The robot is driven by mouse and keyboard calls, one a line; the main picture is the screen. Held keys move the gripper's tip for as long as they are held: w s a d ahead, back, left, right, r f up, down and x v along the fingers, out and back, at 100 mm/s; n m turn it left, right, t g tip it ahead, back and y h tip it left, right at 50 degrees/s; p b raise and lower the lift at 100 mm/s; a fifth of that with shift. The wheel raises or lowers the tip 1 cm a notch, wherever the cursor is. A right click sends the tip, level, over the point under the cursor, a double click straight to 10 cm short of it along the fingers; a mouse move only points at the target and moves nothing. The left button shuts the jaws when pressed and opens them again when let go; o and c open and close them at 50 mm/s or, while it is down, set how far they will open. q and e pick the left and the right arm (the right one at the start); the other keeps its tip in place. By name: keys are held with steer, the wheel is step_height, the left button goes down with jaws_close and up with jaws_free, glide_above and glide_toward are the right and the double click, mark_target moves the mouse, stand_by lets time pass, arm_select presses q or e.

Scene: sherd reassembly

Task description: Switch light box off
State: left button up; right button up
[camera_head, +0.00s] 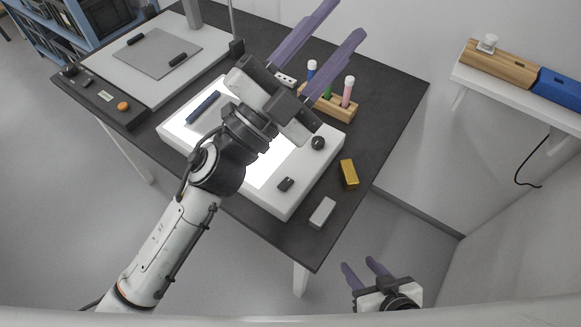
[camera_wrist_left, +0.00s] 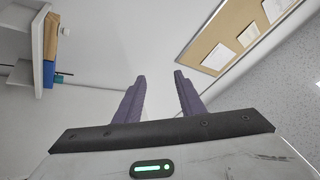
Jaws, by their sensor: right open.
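The light box (camera_head: 215,118) lies on the dark table, its panel glowing bright white. A black round knob (camera_head: 317,143) and a small dark switch (camera_head: 285,184) sit on its right-hand rim. My left arm crosses over the box and hides part of it. My left gripper (camera_head: 335,22) is open and empty, above the far edge of the table. Its spread purple fingers also show in the left wrist view (camera_wrist_left: 158,88), facing a wall. My right gripper (camera_head: 361,267) is open and empty at the lower right, beyond the table's near right edge.
A wooden rack (camera_head: 328,103) with several markers stands behind the box. A yellow block (camera_head: 349,174) and a white block (camera_head: 322,212) lie at its right. A dark pen-like bar (camera_head: 203,107) lies on the panel. A shelf (camera_head: 515,97) holds wooden and blue boxes.

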arm_select(q)
steer(key=s+d+m+g+h, duration=0.3)
steer(key=s+d+m+g, duration=0.75)
steer(key=m+g, duration=0.55)
steer(key=m+y, duration=0.6)
steer(key=y, duration=1.5)
glide_above(290, 178)
step_height(290, 178, down, 20)
step_height(290, 178, down, 10)
steer(key=shift+r+p, duration=0.2)
steer(key=shift+p, duration=0.55)
